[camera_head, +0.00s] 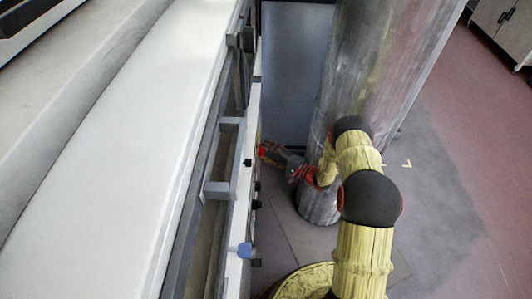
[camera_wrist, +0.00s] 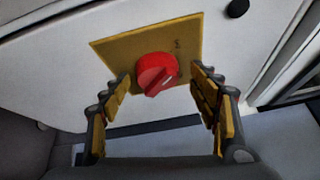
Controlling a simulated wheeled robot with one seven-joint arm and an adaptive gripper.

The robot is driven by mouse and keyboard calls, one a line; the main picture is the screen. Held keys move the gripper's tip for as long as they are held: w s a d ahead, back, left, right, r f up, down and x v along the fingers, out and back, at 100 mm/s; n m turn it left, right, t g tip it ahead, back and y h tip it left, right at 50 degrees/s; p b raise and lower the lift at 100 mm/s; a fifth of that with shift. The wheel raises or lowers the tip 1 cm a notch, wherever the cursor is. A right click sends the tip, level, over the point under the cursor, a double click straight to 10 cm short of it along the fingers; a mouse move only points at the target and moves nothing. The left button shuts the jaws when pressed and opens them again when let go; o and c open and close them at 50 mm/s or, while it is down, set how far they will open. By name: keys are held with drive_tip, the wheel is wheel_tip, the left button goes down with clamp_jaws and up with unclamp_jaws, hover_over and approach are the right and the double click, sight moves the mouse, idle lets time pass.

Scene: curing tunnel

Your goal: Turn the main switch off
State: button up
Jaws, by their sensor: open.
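The main switch is a red rotary knob (camera_wrist: 157,72) on a yellow square plate (camera_wrist: 187,38), mounted on a white panel (camera_wrist: 60,72). In the wrist view my gripper (camera_wrist: 165,95) is open, with one yellow-padded finger on each side below the knob. The fingers look apart from the knob. In the head view my gripper (camera_head: 278,158) is small beside the panel's side face. A bit of red (camera_head: 263,150) shows at its tip, and the plate is hard to make out there.
A large grey column (camera_head: 365,65) stands close behind my arm on the right. A blue knob (camera_head: 244,250) and several black knobs sit along the machine's side (camera_head: 244,180). A black button (camera_wrist: 237,8) is right of the plate. Open floor (camera_head: 450,200) lies to the right.

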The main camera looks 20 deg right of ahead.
drive_tip(key=v, duration=1.2)
idle(0.4)
